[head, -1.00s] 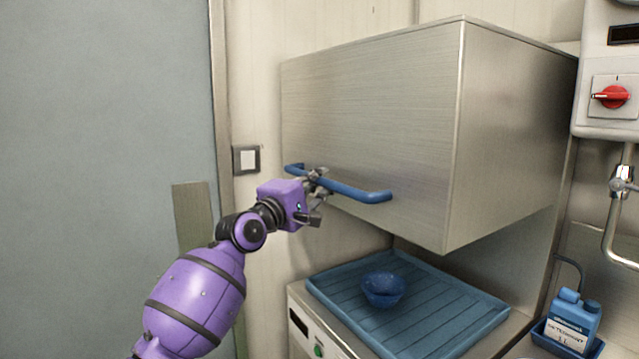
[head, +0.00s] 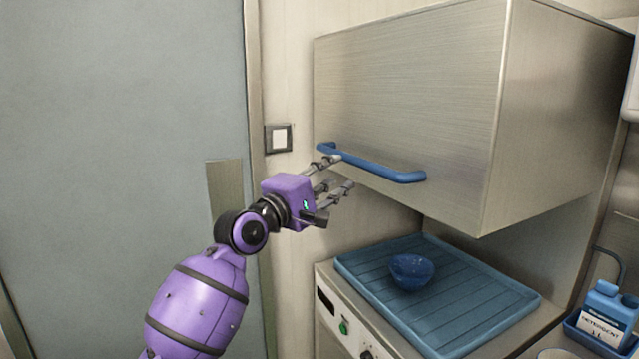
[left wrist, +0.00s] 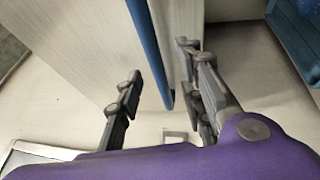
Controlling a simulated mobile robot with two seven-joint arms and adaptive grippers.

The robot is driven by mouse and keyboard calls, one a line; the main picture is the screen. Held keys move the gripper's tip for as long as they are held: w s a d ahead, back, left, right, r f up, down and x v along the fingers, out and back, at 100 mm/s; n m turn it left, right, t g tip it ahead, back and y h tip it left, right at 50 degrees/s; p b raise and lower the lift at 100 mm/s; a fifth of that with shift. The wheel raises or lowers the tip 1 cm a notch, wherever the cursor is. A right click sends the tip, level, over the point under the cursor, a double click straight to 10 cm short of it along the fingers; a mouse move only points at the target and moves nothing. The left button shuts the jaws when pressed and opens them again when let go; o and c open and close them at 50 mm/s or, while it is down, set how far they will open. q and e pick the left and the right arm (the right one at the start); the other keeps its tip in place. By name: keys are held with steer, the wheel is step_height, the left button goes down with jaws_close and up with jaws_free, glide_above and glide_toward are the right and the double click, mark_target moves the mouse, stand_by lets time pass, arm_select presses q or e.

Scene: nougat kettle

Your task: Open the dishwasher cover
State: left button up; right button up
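The dishwasher cover (head: 410,90) is a brushed steel box raised well above the blue tray, with a gap between them. Its blue bar handle (head: 375,168) runs along the lower front edge. My left gripper (head: 338,172) is open, with its fingers spread just below and in front of the handle's left part. In the left wrist view the handle (left wrist: 148,45) passes between the open fingers (left wrist: 160,100), and nothing is gripped. My right gripper is in no view.
A blue bowl (head: 411,272) sits on the ribbed blue tray (head: 490,310) under the cover. A detergent bottle (head: 604,315) stands at the far right. A wall switch (head: 279,138) and a grey door (head: 120,150) are to the left.

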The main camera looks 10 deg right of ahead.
arm_select(q)
steer(key=v, duration=0.4)
steer(key=shift+s+a+f, duration=0.1)
steer(key=shift+s+a, duration=0.15)
steer(key=shift+a, duration=0.05)
steer(key=s+a+f+m+y, duration=0.35)
steer(key=a+f, duration=0.25)
steer(key=f, duration=0.6)
steer(key=s+a+f+m+t+y+p, duration=0.1)
steer(key=s+a+f+m+y, duration=0.3)
steer(key=f, duration=0.8)
steer(key=s+a+f+m+y, duration=0.2)
steer(key=s+a+f+m, duration=0.15)
steer(key=a+f, duration=0.6)
steer(key=s+a+f+g+y, duration=0.1)
steer(key=s+a+f+g, duration=0.1)
steer(key=s+f, duration=0.7)
steer(key=s+a+f+g+y, duration=0.2)
steer(key=s+f, duration=0.7)
steer(key=s, duration=0.7)
steer(key=s+a+f+n+g+y+p, duration=0.1)
steer(key=s+a+f, duration=0.3)
steer(key=s+f, duration=0.4)
steer(key=s+g, duration=0.1)
steer(key=s, duration=0.4)
steer(key=shift+f+y, duration=0.35)
steer(key=shift+f, duration=0.05)
